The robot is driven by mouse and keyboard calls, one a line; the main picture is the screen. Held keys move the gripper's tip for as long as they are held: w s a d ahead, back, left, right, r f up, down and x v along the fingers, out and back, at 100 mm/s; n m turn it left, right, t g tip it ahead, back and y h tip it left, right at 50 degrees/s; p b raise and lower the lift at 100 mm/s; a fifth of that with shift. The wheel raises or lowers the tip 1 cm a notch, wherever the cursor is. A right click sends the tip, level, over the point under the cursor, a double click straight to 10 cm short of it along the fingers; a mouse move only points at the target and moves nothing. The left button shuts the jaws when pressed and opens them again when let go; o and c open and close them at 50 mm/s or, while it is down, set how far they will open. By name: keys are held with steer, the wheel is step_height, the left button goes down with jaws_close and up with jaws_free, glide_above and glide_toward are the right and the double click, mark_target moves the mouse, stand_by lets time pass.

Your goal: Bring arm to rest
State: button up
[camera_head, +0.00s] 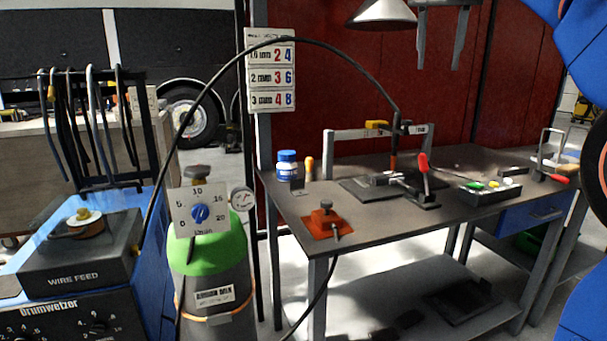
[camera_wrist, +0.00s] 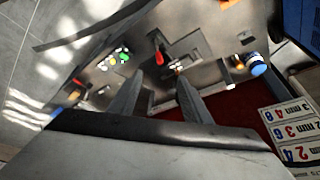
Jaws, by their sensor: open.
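My gripper (camera_wrist: 157,92) shows in the wrist view, its two dark fingers apart with nothing between them. Beyond the fingers lies the workbench, seen tilted, with a red-handled clamp (camera_wrist: 159,57). How far the fingers are from the bench I cannot tell. In the head view, blue links of my arm (camera_head: 585,55) fill the right edge; my gripper is out of that view.
A green-topped gas cylinder (camera_head: 215,250) and blue wire feeder (camera_head: 80,265) stand left. A black hose (camera_head: 300,40) arches above.

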steer(key=s+f+n, duration=0.1)
steer(key=s+f, duration=0.8)
steer(key=f, duration=0.7)
steer(key=s+f+n+y, duration=0.1)
steer(key=s+f+n, duration=0.1)
steer(key=s+f, duration=0.7)
steer(key=s+d+f+n+y, duration=0.1)
steer(key=s+f, duration=0.8)
steer(key=f, duration=1.6)
steer(key=shift+s+n+t, duration=0.3)
steer(key=shift+s+n, duration=0.1)
steer(key=shift+n, duration=0.1)
